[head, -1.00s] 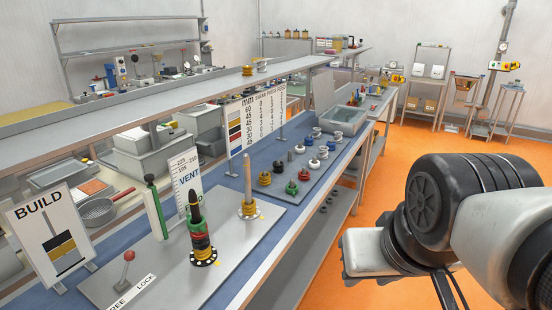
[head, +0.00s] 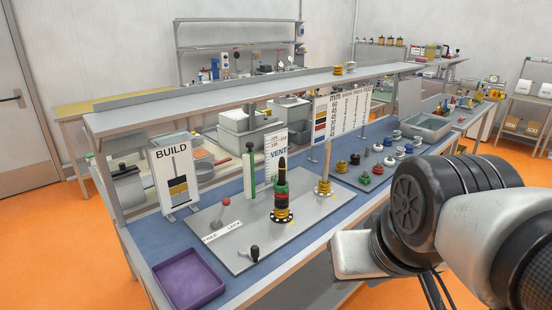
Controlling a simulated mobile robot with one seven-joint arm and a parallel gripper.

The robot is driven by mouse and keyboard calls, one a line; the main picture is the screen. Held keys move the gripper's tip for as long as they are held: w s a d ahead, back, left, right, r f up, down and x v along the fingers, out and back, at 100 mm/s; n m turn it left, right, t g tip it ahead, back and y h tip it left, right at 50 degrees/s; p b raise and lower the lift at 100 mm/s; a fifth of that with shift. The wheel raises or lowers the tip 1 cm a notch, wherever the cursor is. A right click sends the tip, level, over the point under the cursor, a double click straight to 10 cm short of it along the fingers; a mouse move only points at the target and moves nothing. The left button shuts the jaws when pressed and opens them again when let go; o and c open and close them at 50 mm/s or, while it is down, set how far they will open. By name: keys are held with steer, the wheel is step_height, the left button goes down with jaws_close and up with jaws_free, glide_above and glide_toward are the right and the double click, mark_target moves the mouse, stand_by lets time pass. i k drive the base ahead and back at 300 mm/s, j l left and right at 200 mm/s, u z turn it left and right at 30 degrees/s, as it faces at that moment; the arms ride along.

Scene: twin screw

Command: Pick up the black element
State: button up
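A small dark, black-looking element (head: 377,148) stands among the coloured elements on the grey plate at the right end of the bench. It is small in the picture, so its shape is unclear. Nearer, a black-tipped screw (head: 282,166) stands upright on the grey station plate, with green, dark red and black elements (head: 281,199) stacked around it above a yellow, dotted base. A second pale screw (head: 327,161) stands to its right on a yellow base. My arm's links fill the lower right, but my gripper's fingers are not in view.
A purple tray (head: 188,280) lies at the bench's near left corner. A red-knobbed lever (head: 226,203), a black-knobbed handle (head: 254,251) and a green upright (head: 250,170) are on the station. The BUILD sign (head: 175,177) stands behind. A shelf (head: 240,92) overhangs the bench.

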mark_target(354, 161)
steer(key=l+u, duration=0.1)
steer(key=u, duration=0.35)
steer(key=i+l+u, duration=0.1)
steer(key=u, duration=0.35)
steer(key=l+u, duration=0.2)
steer(key=u, duration=0.2)
steer(key=i+l, duration=0.1)
steer(key=l, duration=0.6)
steer(key=i+l, duration=0.1)
steer(key=l, duration=0.65)
steer(key=i+l, duration=0.1)
steer(key=l, duration=0.6)
steer(key=i+l, duration=0.1)
steer(key=l, duration=1.3)
steer(key=i+l, duration=0.15)
steer(key=l, duration=0.6)
steer(key=i+l, duration=0.1)
steer(key=l, duration=0.6)
